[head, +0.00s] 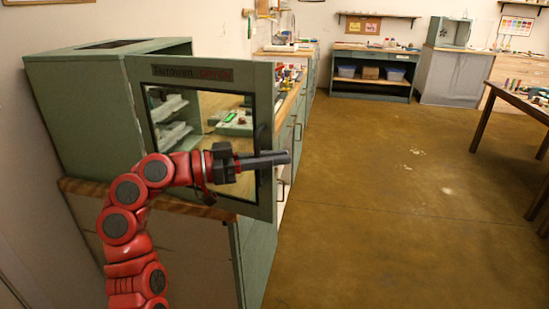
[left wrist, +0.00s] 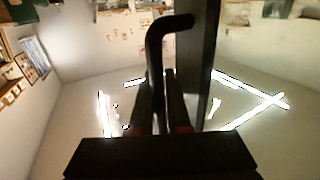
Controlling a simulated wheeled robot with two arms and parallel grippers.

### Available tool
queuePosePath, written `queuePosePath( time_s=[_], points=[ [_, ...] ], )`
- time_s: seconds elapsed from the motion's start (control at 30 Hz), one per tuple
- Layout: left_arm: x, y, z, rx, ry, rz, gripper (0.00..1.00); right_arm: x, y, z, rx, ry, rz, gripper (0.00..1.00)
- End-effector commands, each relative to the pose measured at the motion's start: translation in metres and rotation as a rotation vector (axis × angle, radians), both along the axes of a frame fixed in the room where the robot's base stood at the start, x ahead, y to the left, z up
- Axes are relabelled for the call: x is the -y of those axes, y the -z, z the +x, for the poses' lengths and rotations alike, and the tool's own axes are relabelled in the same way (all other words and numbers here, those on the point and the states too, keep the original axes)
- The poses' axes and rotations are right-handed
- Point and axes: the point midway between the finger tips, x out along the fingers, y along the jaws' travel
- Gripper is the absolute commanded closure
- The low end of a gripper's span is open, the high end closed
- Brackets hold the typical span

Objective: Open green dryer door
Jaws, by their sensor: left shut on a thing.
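The green dryer (head: 80,115) stands on the wooden counter top at the left in the head view. Its green door (head: 205,73), with lettering along the top and a dark-framed window, stands swung out at an angle from the body, its far edge out to the right. My left gripper (head: 278,158) is at the door's right side, shut on the dark handle (head: 263,136), which it partly hides. In the left wrist view, the bent black handle (left wrist: 156,50) runs down between the fingers of my left gripper (left wrist: 165,100). My right gripper is not in view.
Green cabinets with a wooden counter (head: 290,103) run on behind the door. Open brown floor (head: 390,200) lies to the right. A dark wooden table (head: 510,90) stands at the far right, and a workbench (head: 370,75) stands at the back wall.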

Motion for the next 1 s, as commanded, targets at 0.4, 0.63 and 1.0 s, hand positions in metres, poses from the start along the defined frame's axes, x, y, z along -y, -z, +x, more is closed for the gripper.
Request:
queuePosePath(
  time_s=[0.4, 0.63, 1.0],
  points=[
    [0.0019, 0.0005, -0.002, -0.003, 0.009, -0.002, 1.0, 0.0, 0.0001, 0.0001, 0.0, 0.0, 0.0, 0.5],
    [0.0017, 0.0009, -0.0016, -0.003, 0.008, -0.001, 0.74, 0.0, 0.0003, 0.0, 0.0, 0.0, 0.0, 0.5],
    [0.0007, 0.0008, -0.0008, -0.003, 0.005, 0.0, 0.74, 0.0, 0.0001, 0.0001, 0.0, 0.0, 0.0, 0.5]
  ],
)
